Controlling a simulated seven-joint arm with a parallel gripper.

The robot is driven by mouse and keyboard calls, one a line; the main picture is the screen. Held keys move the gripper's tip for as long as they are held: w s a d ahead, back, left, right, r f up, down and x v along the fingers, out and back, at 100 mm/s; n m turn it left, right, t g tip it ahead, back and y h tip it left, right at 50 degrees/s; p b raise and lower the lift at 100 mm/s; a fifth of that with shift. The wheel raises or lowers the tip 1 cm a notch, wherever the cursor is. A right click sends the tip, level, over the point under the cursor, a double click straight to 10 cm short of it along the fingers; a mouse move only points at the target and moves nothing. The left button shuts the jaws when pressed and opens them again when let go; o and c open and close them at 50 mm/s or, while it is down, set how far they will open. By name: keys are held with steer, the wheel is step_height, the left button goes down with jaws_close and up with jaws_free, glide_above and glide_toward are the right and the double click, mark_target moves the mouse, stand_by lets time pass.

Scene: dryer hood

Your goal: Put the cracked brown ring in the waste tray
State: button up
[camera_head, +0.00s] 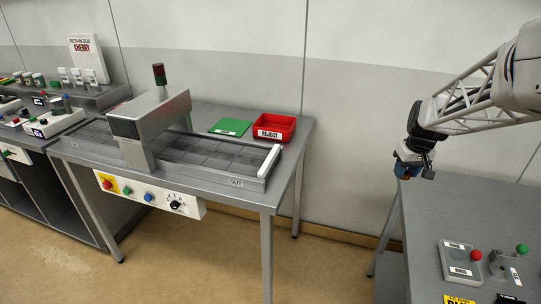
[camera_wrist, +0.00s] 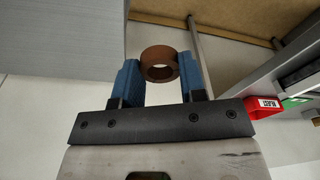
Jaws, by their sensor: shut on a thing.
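A brown ring (camera_wrist: 160,53) sits between the two blue fingers of my gripper (camera_wrist: 159,64) in the wrist view. The gripper is shut on it, with the ring's hole facing the camera. I cannot make out a crack. In the head view my gripper (camera_head: 408,168) hangs in the air at the right, above the far left corner of the right-hand table; the ring is hard to make out there. A red tray labelled REJECT (camera_head: 289,137) stands at the back right of the middle table, well left of my gripper. It also shows in the wrist view (camera_wrist: 251,110).
A conveyor (camera_head: 215,157) with a grey hood (camera_head: 153,120) and signal light fills the middle table. A green mat (camera_head: 231,127) lies beside the red tray. A gap of floor separates this table from the right-hand table (camera_head: 430,205), which carries button boxes (camera_head: 460,262).

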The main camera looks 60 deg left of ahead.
steer(key=s+a+f+n, duration=0.1)
steer(key=s+a+n, duration=0.2)
steer(key=s+a, duration=0.4)
steer(key=s+a+f+n, duration=0.1)
steer(key=s+a+n, duration=0.2)
steer(key=s, duration=1.6)
steer(key=s+a+n+g, duration=0.1)
steer(key=s+a+n, duration=0.2)
steer(key=s+a, duration=0.9)
steer(key=shift+s+f, duration=0.4)
steer(key=shift+s, duration=0.55)
steer(key=shift+a, duration=0.15)
glide_above(246, 165)
steer(key=shift+f, duration=0.75)
steer(key=shift+d+f, duration=0.2)
steer(key=shift+f, duration=1.55)
steer(key=shift+f, duration=0.1)
